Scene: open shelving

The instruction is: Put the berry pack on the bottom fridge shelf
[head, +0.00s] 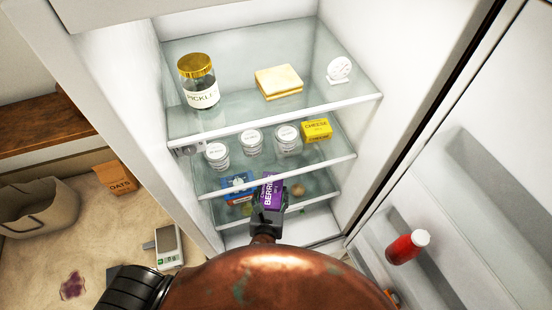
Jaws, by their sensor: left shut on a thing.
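The berry pack (268,194) is a small purple box with white lettering. My left gripper (267,211) is shut on it and holds it at the front of the fridge's lower shelves, with the box tilted slightly. The bottom fridge shelf (310,217) is glass with a white front edge and lies behind and below the gripper, partly hidden by it and by my copper-coloured body. I cannot tell whether the pack touches a shelf. My right gripper is not in view.
A blue-and-red box (238,187) sits left of the pack. Several white tubs and a yellow cheese box (317,130) stand on the shelf above. The open door (470,190) holds a red bottle (407,247).

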